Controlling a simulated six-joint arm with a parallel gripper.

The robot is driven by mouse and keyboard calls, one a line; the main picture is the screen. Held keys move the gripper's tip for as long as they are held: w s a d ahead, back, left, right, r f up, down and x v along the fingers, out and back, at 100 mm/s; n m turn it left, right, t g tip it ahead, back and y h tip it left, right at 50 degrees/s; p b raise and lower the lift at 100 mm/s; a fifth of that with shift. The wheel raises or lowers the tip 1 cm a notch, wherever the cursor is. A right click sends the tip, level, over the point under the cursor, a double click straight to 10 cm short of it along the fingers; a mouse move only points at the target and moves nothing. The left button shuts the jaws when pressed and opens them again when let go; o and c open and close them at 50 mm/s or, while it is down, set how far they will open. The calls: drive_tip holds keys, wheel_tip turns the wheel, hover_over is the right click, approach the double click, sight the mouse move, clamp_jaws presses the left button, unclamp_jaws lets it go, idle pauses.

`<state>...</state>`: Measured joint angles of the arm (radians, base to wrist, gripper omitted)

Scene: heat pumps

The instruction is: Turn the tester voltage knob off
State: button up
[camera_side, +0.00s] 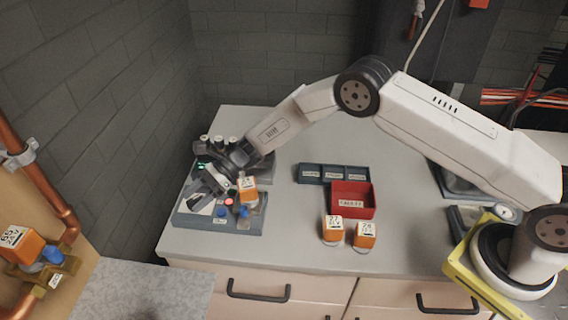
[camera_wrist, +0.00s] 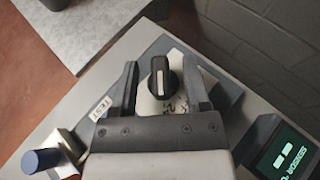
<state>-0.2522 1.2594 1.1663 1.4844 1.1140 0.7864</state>
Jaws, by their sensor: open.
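The tester (camera_side: 250,228) is a grey-blue panel at the left of the bench. Its voltage knob (camera_wrist: 160,78) is black with a white pointer line and sits on a light plate with markings in the wrist view. My gripper (camera_wrist: 161,64) is open, with one finger on each side of the knob and a visible gap on both sides. I cannot tell how far the fingertips are above the plate. In the side view my gripper (camera_side: 204,194) points down at the left part of the tester and hides the knob.
An orange block (camera_side: 247,184) stands on the tester near a lit red button (camera_side: 229,202). The wrist view shows a blue knob (camera_wrist: 40,160), a "TEST" label (camera_wrist: 102,108) and a display (camera_wrist: 285,155). A red bin (camera_side: 352,211) and two orange blocks (camera_side: 332,224) (camera_side: 364,232) stand right.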

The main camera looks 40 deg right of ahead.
drive_tip(key=shift+a+f, duration=0.15)
drive_tip(key=shift+a, duration=0.15)
clamp_jaws()
drive_tip(key=shift+n+g, duration=1.2)
drive_tip(key=shift+g, duration=0.2)
drive_tip(key=shift+n+g+h, duration=0.5)
drive_tip(key=shift+n+g, duration=0.6)
